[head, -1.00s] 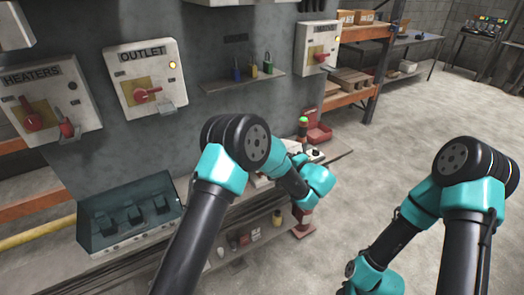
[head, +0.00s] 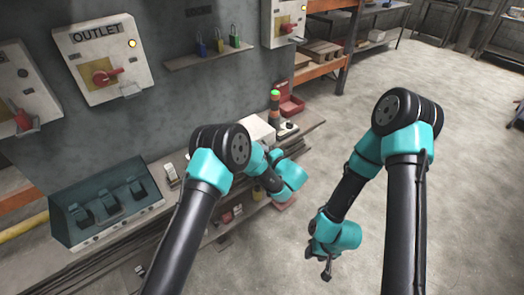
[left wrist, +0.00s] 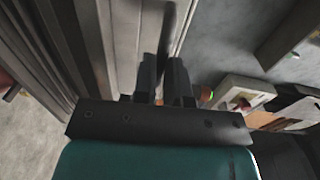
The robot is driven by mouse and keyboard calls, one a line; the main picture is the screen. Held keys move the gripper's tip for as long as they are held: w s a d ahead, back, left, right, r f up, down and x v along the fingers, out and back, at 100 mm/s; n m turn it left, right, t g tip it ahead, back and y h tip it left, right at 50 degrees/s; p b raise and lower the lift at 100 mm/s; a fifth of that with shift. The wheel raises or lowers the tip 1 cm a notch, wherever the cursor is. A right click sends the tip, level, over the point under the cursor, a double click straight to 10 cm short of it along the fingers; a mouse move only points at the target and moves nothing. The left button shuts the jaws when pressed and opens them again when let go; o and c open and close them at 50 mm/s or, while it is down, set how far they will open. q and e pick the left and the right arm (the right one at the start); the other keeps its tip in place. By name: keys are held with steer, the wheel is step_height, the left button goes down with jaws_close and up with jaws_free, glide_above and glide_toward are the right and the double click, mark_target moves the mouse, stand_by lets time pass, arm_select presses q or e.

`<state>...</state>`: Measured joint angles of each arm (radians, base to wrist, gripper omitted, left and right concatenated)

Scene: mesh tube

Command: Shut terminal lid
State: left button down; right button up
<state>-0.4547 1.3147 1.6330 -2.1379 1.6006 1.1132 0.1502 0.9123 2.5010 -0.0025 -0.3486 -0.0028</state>
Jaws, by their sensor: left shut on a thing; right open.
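An open teal box (head: 152,203) with several black parts inside stands on the bench at the left of the head view. Its dark back panel looks raised, but I cannot tell whether that is the lid. In the left wrist view my left gripper (left wrist: 164,68) is shut on a thin dark bar (left wrist: 168,25). What the bar belongs to is unclear. In the head view the left gripper is hidden around its wrist, right of the teal box. My right gripper (head: 327,272) hangs open and empty over the floor, well away from the box.
The OUTLET panel (head: 120,42) with a red handle is on the grey wall. A small shelf (head: 200,58) carries several padlocks. A signal light with a green top (head: 275,98) and a red box (head: 291,104) stand farther along.

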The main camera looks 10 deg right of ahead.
arm_select(q)
steer(key=shift+a+f, duration=0.1)
steer(key=shift+f, duration=0.5)
steer(key=c, duration=1.5)
jaws_free()
steer(key=o, duration=0.3)
steer(key=shift+o, duration=0.2)
steer(key=shift+r, duration=0.1)
steer(key=shift+r, duration=0.15)
steer(key=v, duration=1.2)
